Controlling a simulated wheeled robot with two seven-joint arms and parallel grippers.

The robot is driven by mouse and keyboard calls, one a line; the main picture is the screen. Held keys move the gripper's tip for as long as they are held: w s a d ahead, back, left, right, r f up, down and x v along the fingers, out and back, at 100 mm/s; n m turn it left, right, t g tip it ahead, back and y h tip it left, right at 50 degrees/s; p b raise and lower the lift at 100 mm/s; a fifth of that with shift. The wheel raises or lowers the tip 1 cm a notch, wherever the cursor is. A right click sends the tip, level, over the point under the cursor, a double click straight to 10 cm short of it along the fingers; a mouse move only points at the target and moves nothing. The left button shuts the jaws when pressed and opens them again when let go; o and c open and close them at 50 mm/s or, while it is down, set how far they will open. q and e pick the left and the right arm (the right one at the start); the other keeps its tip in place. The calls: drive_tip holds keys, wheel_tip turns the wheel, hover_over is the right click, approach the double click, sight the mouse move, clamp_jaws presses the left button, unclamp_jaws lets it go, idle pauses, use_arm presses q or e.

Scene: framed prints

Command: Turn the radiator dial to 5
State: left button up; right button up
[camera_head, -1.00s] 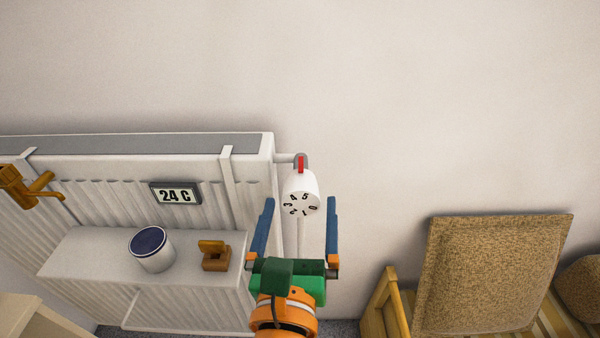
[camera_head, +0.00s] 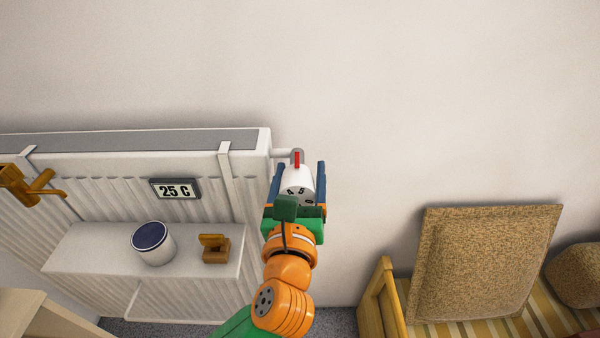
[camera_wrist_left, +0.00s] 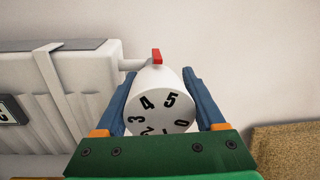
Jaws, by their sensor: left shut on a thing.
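The white radiator dial (camera_head: 298,182) sits at the right end of the radiator (camera_head: 100,150), below a red pointer (camera_head: 297,160). In the left wrist view the dial (camera_wrist_left: 160,106) shows its numbered face. The 5 is just right of centre near the top and the 4 left of it, with the red pointer (camera_wrist_left: 156,56) above, between them. My left gripper (camera_head: 298,180) is shut on the dial, one blue finger on each side. Part of the dial's face is hidden by my gripper in the head view. My right gripper is not in view.
A display reading 25 C (camera_head: 176,188) hangs on the radiator. A shelf (camera_head: 90,250) in front holds a white pot (camera_head: 153,243) and a small wooden object (camera_head: 214,248). A cushioned bench (camera_head: 480,265) stands at the right. The wall above is clear.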

sight(297, 184)
use_arm(q)
drive_tip(key=shift+r+m+p, duration=0.15)
drive_tip(key=shift+m+p, duration=0.25)
drive_tip(key=shift+p, duration=0.3)
drive_tip(key=m+p, duration=0.3)
drive_tip(key=p, duration=0.1)
drive_tip(key=shift+r+p, duration=0.1)
drive_tip(key=shift+p, duration=0.25)
drive_tip(key=shift+f+m+g+p, duration=0.25)
drive_tip(key=shift+m+g+p, duration=0.05)
drive_tip(key=shift+m+p, duration=1.25)
drive_tip(key=o, duration=1.3)
drive_tip(key=shift+f, duration=0.1)
drive_tip(key=s, duration=0.2)
drive_tip(key=s+b, duration=0.1)
drive_tip(key=s, duration=0.4)
drive_tip(key=shift+s+a+r+b, duration=0.1)
drive_tip(key=shift+a+r+b, duration=0.15)
drive_tip(key=shift+a+b, duration=0.1)
